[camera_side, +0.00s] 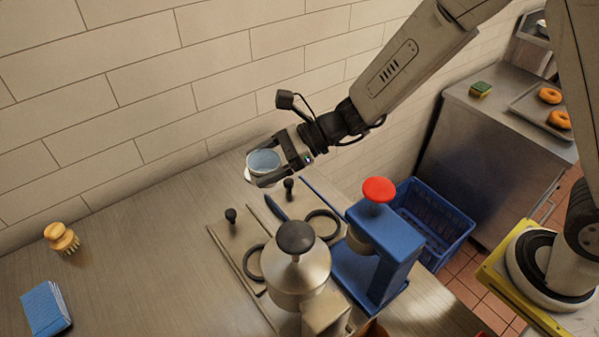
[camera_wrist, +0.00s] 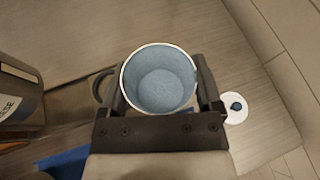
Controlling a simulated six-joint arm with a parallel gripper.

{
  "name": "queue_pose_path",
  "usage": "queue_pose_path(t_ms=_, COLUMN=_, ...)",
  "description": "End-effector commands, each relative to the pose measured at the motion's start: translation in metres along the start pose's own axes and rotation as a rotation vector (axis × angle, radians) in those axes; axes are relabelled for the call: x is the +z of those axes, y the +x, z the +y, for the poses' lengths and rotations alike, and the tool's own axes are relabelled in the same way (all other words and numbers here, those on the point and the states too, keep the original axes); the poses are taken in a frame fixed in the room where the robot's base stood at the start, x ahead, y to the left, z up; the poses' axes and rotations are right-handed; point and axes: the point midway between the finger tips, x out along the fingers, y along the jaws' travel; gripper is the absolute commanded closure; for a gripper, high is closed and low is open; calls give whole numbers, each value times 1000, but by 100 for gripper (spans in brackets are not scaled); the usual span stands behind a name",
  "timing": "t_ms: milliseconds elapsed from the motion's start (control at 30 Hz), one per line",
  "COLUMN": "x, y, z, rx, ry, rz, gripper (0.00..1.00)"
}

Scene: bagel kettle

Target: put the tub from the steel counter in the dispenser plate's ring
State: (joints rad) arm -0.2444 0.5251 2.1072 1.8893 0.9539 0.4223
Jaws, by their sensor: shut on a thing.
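My gripper (camera_side: 262,167) is shut on a round tub with a white rim and blue-grey inside. The tub (camera_wrist: 158,80) fills the space between the two fingers in the wrist view and looks empty; the tub also shows in the side view (camera_side: 264,161). It is held upright or nearly so, above the back of the steel counter (camera_side: 150,225). Two dark rings, a right ring (camera_side: 323,225) and a left ring (camera_side: 253,262), lie at the dispensers, toward the front from my gripper. One dark ring (camera_wrist: 100,88) shows partly behind the left finger in the wrist view.
A steel pump dispenser (camera_side: 297,275) and a blue dispenser with a red knob (camera_side: 378,190) stand close to the rings. A white disc with a blue knob (camera_wrist: 235,108) lies right of the tub.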

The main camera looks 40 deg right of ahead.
Motion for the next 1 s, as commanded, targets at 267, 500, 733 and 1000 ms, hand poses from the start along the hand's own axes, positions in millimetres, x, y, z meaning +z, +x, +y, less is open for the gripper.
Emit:
queue_pose_path(t_ms=267, x=0, y=0, z=0, rx=0, ry=0, rz=0, gripper=71)
queue_pose_path(t_ms=500, x=1, y=3, z=4, rx=16, ry=-6, rz=-1, gripper=71)
queue_pose_path(t_ms=733, x=8, y=20, z=37, rx=146, ry=-61, rz=-15, gripper=71)
queue_pose_path(t_ms=1000, x=15, y=38, z=90, rx=353, ry=-142, rz=-33, gripper=71)
